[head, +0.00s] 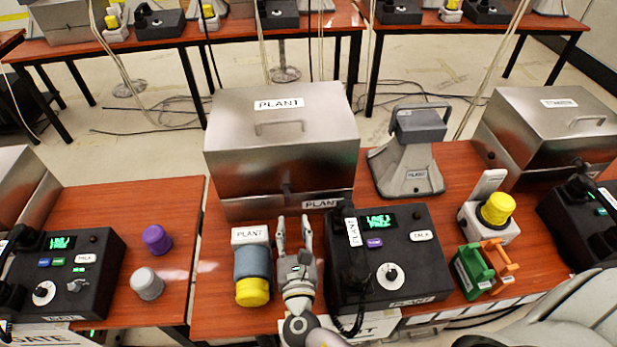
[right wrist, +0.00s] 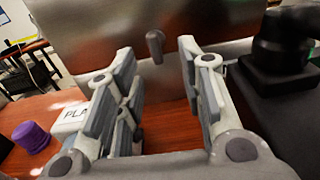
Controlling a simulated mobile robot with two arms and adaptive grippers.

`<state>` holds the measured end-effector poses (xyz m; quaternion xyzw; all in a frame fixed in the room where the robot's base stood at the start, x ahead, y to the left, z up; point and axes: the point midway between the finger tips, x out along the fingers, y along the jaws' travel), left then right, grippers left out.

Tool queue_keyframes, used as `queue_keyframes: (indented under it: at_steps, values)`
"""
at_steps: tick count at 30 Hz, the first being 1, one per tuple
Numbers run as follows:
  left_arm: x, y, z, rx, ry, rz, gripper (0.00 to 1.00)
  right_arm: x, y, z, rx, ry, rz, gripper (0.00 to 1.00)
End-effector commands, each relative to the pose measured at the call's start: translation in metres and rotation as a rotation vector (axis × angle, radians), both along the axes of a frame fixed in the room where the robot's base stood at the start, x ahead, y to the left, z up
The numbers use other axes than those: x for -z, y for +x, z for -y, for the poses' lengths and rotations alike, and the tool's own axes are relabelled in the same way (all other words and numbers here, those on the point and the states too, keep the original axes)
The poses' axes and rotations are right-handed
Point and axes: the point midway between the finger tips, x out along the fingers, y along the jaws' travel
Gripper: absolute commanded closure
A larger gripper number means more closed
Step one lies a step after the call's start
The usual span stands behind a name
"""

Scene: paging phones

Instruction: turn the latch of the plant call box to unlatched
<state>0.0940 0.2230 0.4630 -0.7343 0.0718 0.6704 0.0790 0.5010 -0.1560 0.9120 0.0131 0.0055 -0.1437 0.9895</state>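The plant call box (head: 285,148) is a brushed steel box with a lid handle and PLANT labels, at the back of the middle table. Its latch (head: 286,192) is a small dark piece low on the front face. In the right wrist view the latch (right wrist: 155,46) looks upright, seen between and beyond the fingertips. My right gripper (head: 293,228) is open and empty in front of the box, its fingers pointing at the face. In the right wrist view the gripper (right wrist: 157,55) shows a wide gap, with the fingers apart from the latch. My left gripper is not in view.
A grey horn-shaped stand (head: 408,165) is right of the box. Table space in front of the box is narrow.

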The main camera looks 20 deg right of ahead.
Motion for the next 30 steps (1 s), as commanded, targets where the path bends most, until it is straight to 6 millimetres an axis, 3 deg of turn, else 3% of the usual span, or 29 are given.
queue_keyframes:
  at_steps: [3, 5, 8, 12, 15, 20, 24, 30]
  values:
    - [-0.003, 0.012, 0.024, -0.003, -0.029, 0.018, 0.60, -0.001, 0.005, -0.004, -0.012, -0.020, 0.000, 0.64]
    - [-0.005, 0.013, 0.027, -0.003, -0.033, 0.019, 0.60, -0.002, 0.010, -0.002, -0.011, -0.020, 0.000, 0.64]
    - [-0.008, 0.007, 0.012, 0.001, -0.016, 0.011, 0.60, -0.003, 0.025, 0.003, -0.010, -0.018, 0.001, 0.64]
    - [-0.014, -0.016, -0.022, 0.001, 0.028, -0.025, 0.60, -0.003, 0.052, 0.011, -0.008, -0.018, 0.002, 0.64]
    - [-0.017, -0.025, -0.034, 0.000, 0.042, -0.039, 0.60, -0.002, 0.071, 0.016, -0.009, -0.019, 0.001, 0.64]
    - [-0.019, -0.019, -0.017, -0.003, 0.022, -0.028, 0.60, 0.000, 0.092, 0.022, -0.008, -0.018, 0.000, 0.64]
    - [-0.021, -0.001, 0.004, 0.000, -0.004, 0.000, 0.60, 0.000, 0.102, 0.025, -0.009, -0.015, -0.001, 0.64]
    - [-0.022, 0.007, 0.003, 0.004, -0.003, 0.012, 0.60, 0.001, 0.104, 0.026, -0.009, -0.014, -0.001, 0.64]
